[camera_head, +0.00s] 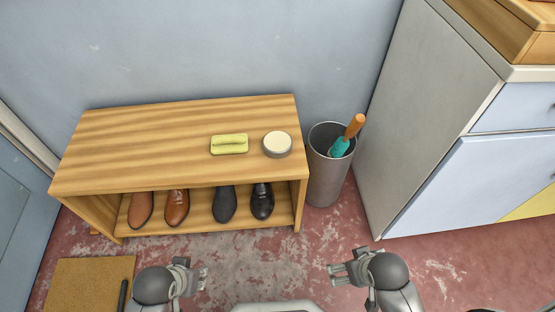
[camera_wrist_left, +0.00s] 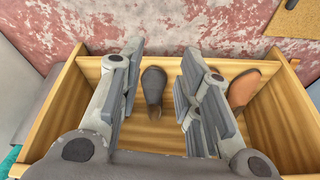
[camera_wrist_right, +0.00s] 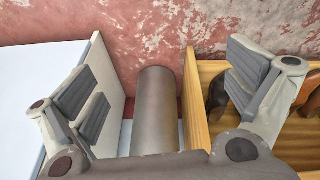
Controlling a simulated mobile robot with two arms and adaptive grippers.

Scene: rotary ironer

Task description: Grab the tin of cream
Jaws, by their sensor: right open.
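The tin of cream (camera_head: 277,144) is a round grey tin with a pale cream top. It sits on the right end of the wooden shoe bench (camera_head: 120,143), right of a yellow-green brush or sponge (camera_head: 229,144). My left gripper (camera_head: 204,278) is in front of the bench, low and left of the tin; in the left wrist view its fingers (camera_wrist_left: 158,90) are apart with nothing held. My right gripper (camera_head: 332,274) is in front of the bench, right of the tin; in the right wrist view its fingers (camera_wrist_right: 165,95) are wide apart and empty. Neither wrist view shows the tin.
A grey metal bin (camera_head: 325,180) holding an orange-handled teal item (camera_head: 346,137) stands between the bench and a cabinet (camera_head: 440,120). Several shoes (camera_head: 177,207) stand on the bench's lower shelf. A brown mat (camera_head: 85,280) lies at front left. Floor before the bench is clear.

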